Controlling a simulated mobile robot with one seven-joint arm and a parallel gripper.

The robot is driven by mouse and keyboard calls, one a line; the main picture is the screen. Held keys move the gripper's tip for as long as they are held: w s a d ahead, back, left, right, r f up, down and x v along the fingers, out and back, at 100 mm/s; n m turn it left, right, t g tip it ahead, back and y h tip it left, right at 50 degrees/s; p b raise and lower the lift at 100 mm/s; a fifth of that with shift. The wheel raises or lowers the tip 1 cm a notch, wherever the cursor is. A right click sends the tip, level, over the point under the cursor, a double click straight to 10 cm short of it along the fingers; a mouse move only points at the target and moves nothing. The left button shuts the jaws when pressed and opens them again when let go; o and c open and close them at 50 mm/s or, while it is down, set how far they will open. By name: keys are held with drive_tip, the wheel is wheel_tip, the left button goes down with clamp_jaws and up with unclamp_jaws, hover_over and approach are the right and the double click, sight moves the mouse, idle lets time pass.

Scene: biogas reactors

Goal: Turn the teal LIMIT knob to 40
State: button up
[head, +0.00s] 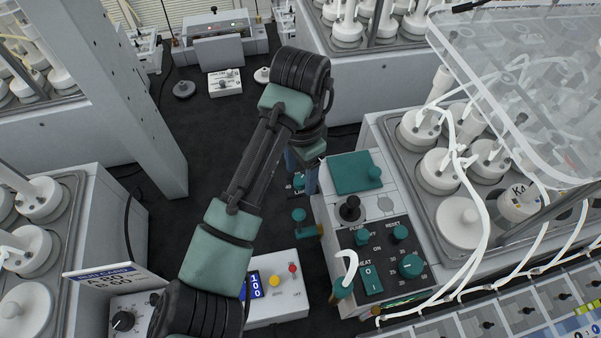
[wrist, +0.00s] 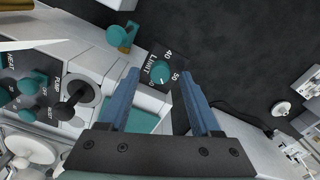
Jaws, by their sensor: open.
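The teal LIMIT knob (wrist: 160,72) shows in the wrist view on a dark dial plate with the numbers 40 and 50 and the word LIMIT. A small white mark shows on the knob; I cannot read its exact setting. My gripper (wrist: 158,75) is open, with its two blue fingers on either side of the knob in this view and a gap on both sides. I cannot tell whether the tips are down at knob height. In the head view the knob (head: 298,181) is partly hidden by my gripper (head: 303,178).
A teal valve (head: 300,215) sits close in front. A white box (head: 275,290) with a blue 100 display stands nearer. Dark floor lies beyond.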

drive_tip(key=shift+f, duration=0.4)
drive_tip(key=shift+c, duration=0.2)
clamp_jaws()
